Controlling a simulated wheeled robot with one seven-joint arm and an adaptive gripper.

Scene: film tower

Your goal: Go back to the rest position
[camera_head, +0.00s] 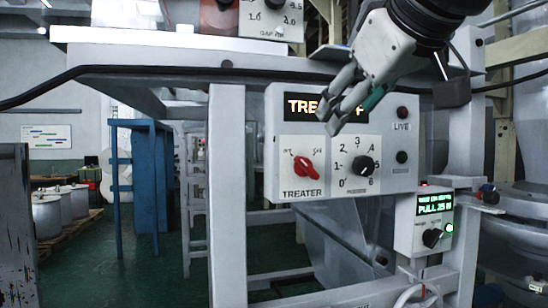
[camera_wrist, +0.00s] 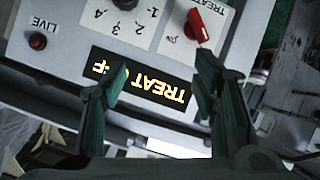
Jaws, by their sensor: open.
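My gripper (camera_head: 352,107) is open and empty in front of the upper right of the treater panel (camera_head: 300,185) in the head view. It covers part of the lit display (camera_head: 303,104), which reads "TRE" and ends in "F". In the wrist view, my gripper's two fingers (camera_wrist: 158,82) are spread before the same display (camera_wrist: 150,85), which appears upside down. The red treater switch (camera_head: 305,168) and the black numbered dial (camera_head: 363,165) are on the panel below the display. The red switch also shows in the wrist view (camera_wrist: 197,25). Nothing is between the fingers.
A smaller box with a green display (camera_head: 434,204) reading "PULL" stands lower right. A black cable (camera_head: 180,71) runs across the frame above the panel. A white upright post (camera_head: 227,190) stands left of the panel. A blue stand (camera_head: 145,180) and green floor lie farther left.

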